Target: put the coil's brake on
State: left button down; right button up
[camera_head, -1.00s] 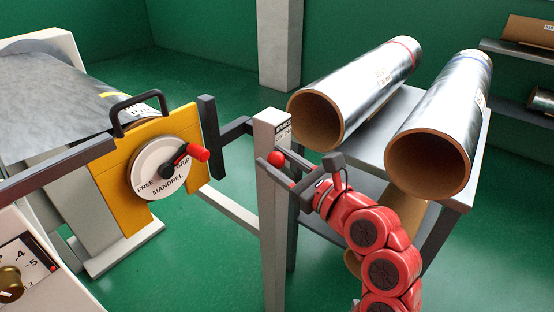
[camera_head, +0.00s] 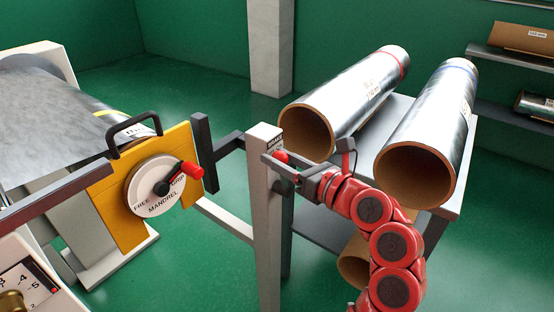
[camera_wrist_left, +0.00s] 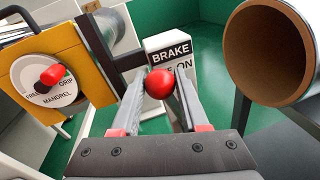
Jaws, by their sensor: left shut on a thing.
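The brake post (camera_head: 264,200) stands upright, light grey, in the middle of the head view. Its BRAKE label (camera_wrist_left: 170,52) shows in the wrist view, with "ON" readable below and the rest hidden. The brake lever's red ball knob (camera_head: 281,156) is beside the post's top. My left gripper (camera_head: 277,163) is shut on the knob; in the wrist view the red knob (camera_wrist_left: 159,84) sits between the two fingers. The lever's shaft is hidden. The coil (camera_head: 60,105) lies at the left behind a yellow plate (camera_head: 118,205). My right gripper is not in view.
The mandrel dial (camera_head: 150,197) has a red-tipped handle pointing toward GRIP. Two foil-wrapped tubes (camera_head: 365,85) (camera_head: 440,110) lie on a grey stand (camera_head: 455,195) close behind my arm. A dark bar (camera_head: 225,147) reaches the post from the left.

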pick_arm(q)
jog(key=shift+c, duration=2.2)
grip_release()
jog(key=v, duration=1.7)
jog(key=shift+s+d, duration=0.15)
jog(key=shift+d, duration=0.05)
